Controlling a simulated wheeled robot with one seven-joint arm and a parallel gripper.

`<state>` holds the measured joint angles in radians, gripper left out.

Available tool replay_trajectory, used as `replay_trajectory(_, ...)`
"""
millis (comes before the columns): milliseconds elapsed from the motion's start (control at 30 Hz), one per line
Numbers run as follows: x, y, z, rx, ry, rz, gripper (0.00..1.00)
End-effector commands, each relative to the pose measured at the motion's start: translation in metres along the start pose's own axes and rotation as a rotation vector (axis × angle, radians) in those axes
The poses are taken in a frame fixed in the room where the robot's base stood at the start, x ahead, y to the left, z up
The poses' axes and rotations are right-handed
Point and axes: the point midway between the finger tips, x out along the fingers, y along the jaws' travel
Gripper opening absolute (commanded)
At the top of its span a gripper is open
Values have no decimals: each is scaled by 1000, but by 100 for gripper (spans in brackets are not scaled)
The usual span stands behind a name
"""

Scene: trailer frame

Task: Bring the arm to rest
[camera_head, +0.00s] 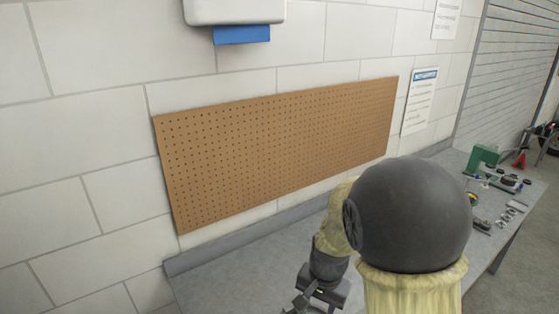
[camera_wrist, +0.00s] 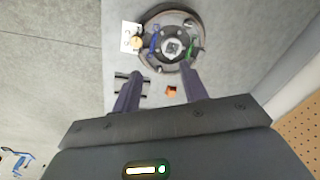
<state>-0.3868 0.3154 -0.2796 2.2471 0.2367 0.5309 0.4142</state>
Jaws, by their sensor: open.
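My arm, with pale yellow covers and a dark round joint, reaches over the bench in the head view. My gripper (camera_wrist: 160,71) is open in the wrist view, its two dark fingers spread apart with nothing held between them. It points down at the grey bench top (camera_wrist: 82,100). A round grey fixture (camera_wrist: 148,66) with a dark hub and coloured parts lies beyond the fingertips. In the head view the gripper is low in the picture, partly cut off by the bottom edge.
A brown pegboard (camera_head: 280,145) hangs on the block wall behind the bench (camera_head: 215,285). A small orange part (camera_wrist: 171,91) shows between the fingers, and a white plate (camera_wrist: 126,29) is beside the fixture. A green device (camera_head: 484,156) and several small parts occupy the bench's right end.

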Motion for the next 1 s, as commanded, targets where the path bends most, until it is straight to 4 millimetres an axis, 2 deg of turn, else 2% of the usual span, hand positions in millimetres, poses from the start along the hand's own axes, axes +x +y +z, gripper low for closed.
replay_trajectory(33,-8,16,4,-53,17,-13,43)
replay_trajectory(200,-28,59,21,-280,95,-25,43)
replay_trajectory(300,-36,77,32,-397,137,-15,43)
replay_trajectory(400,-40,87,38,-471,165,-4,43)
replay_trajectory(1000,-40,90,40,-496,172,1,43)
